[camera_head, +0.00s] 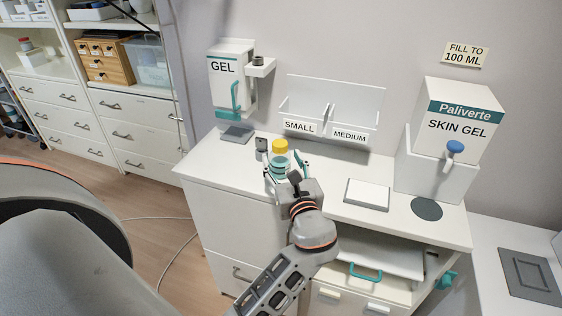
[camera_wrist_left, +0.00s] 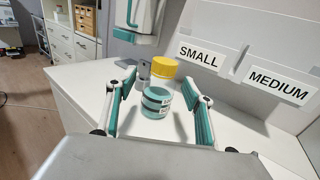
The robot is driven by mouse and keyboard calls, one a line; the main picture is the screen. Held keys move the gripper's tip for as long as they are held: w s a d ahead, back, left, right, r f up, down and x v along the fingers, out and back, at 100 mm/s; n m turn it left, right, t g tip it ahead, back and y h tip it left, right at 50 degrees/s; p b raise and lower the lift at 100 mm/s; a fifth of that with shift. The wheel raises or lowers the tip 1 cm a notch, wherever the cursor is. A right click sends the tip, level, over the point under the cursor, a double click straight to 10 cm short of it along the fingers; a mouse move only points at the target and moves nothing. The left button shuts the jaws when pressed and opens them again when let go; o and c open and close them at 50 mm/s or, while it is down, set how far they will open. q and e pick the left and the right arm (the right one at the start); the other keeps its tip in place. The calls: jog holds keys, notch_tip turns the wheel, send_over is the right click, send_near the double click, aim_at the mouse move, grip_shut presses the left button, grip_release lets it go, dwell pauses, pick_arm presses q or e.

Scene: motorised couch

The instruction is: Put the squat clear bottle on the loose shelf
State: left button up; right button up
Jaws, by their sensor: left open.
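The squat clear bottle (camera_head: 280,147) has a yellow cap and teal bands and stands upright on the white counter. In the left wrist view the bottle (camera_wrist_left: 158,90) appears between the two teal fingers. My left gripper (camera_head: 286,169) is open around or just short of it; contact cannot be told. It also shows in the left wrist view (camera_wrist_left: 156,97). A white board with a teal handle (camera_head: 384,254) sits below the counter top and looks like the loose shelf, though no label confirms this. My right gripper is not in view.
A small grey item (camera_head: 262,146) stands close left of the bottle. The GEL dispenser (camera_head: 232,75), the SMALL and MEDIUM bin (camera_head: 331,108) and the skin gel box (camera_head: 452,125) line the back. A white block (camera_head: 367,194) lies on the counter right of my arm.

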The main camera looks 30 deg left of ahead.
aim_at(282, 153)
pick_arm(q)
jog(key=x, duration=0.5)
jog(key=shift+w+d+r+p, duration=0.1)
jog(key=shift+w+r+p, duration=0.1)
jog(key=shift+p, duration=0.15)
jog(key=c, duration=1.3)
jog(key=shift+c, duration=0.4)
jog(key=shift+r, duration=0.15)
